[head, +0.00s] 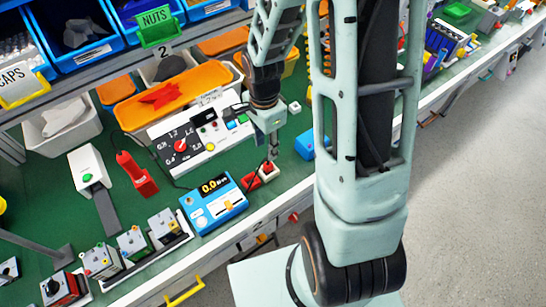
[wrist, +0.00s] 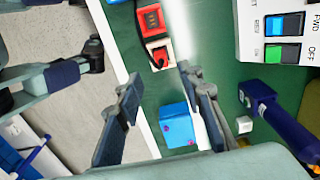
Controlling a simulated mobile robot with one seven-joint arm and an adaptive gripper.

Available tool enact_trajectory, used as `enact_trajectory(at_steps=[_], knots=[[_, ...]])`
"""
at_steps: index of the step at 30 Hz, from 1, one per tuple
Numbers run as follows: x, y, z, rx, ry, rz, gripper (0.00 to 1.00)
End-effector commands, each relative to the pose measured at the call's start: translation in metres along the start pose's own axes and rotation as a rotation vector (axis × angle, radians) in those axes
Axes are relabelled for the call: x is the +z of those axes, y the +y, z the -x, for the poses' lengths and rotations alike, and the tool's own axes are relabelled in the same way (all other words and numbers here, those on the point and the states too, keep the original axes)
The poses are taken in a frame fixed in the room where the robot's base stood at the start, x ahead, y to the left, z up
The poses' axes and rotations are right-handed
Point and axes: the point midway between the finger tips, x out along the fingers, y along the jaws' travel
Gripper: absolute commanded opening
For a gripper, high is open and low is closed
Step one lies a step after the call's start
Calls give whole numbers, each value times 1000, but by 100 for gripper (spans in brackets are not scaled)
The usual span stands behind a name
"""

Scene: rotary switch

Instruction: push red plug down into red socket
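Two small red blocks sit side by side on the green bench near its front edge. One is a red block with a dark, marked top (wrist: 152,20), and it also shows in the head view (head: 251,183). The other is a red-and-white block (wrist: 158,53), seen in the head view (head: 268,173) just below my gripper. A dark cord runs by them. I cannot tell for sure which is plug and which is socket. My gripper (wrist: 163,105) is open, with nothing between its fingers, and hangs above the blocks (head: 271,152).
A blue meter (head: 213,203) stands left of the blocks. A white control panel (head: 195,135) with a red knob stands behind. A blue block (wrist: 176,125) lies near one finger. A red upright tool (head: 137,173) stands further left.

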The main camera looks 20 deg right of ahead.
Motion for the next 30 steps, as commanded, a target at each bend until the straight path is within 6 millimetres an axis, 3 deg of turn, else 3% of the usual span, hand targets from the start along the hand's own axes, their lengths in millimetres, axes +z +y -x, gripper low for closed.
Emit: enact_trajectory(at_steps=[9,17,30], knots=[[0,1,-42,3,-1,0,35],[-2,0,-54,1,-1,-1,35],[-7,-1,-98,2,-1,0,35]])
